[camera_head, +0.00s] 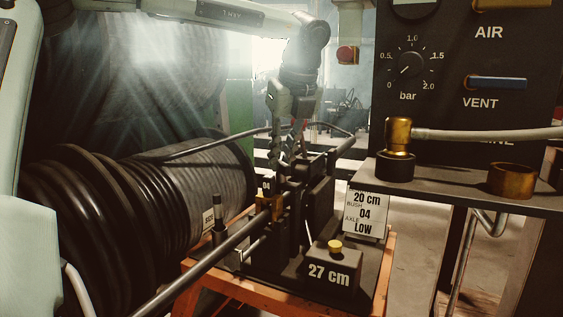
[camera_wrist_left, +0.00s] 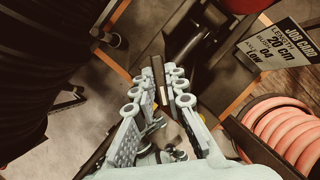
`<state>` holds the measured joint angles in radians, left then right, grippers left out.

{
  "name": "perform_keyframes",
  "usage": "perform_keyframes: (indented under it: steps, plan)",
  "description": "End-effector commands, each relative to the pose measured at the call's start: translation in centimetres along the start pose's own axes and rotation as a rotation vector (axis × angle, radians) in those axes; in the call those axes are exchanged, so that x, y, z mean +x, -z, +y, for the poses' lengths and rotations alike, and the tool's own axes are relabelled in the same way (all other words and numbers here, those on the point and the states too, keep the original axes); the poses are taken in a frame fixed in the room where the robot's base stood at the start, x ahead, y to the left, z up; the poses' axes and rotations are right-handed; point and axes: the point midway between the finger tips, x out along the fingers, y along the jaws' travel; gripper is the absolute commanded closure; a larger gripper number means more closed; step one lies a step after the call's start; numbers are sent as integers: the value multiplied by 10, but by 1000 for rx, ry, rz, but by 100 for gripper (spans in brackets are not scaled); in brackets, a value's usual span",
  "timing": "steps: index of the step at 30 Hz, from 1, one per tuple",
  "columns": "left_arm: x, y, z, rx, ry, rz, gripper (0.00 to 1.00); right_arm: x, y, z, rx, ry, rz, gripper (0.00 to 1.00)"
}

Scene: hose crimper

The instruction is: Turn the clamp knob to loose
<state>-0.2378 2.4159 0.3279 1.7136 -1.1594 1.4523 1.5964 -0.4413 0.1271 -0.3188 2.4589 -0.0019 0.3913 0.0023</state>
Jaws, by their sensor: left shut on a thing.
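My left gripper (camera_head: 283,158) reaches down from above onto the dark crimper fixture (camera_head: 318,205) in the head view. In the left wrist view my left gripper (camera_wrist_left: 163,82) has its fingertips on either side of a narrow dark bar (camera_wrist_left: 158,70), and it is shut on it. The bar appears to be the clamp knob's grip; in the head view the fingers and fixture largely hide it. Any mark for loose or tight cannot be read. A long dark hose or rod (camera_head: 215,255) runs through the fixture at a brass-coloured part (camera_head: 270,206). My right gripper is not in view.
The fixture stands on an orange-edged bench (camera_head: 383,275). A block marked 27 cm (camera_head: 329,272) with a yellow button is in front. A job card (camera_head: 365,214) stands behind it. A gauge panel (camera_head: 455,75) and shelf (camera_head: 450,178) are at right, large hose reels (camera_head: 140,205) at left.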

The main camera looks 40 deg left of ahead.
Motion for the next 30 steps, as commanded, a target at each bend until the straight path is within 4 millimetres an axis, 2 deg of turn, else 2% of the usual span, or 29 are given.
perform_keyframes:
  steps: [16, 17, 21, 30]
  plan:
    - [-1, -1, 0, -23, -7, -2, 100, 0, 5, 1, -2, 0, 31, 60]
    - [-1, -1, 0, -23, -7, -2, 84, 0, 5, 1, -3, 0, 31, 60]
    - [0, -1, 0, -22, -8, -1, 67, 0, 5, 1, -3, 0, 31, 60]
    - [0, 0, 0, -17, -6, 1, 67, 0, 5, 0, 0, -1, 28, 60]
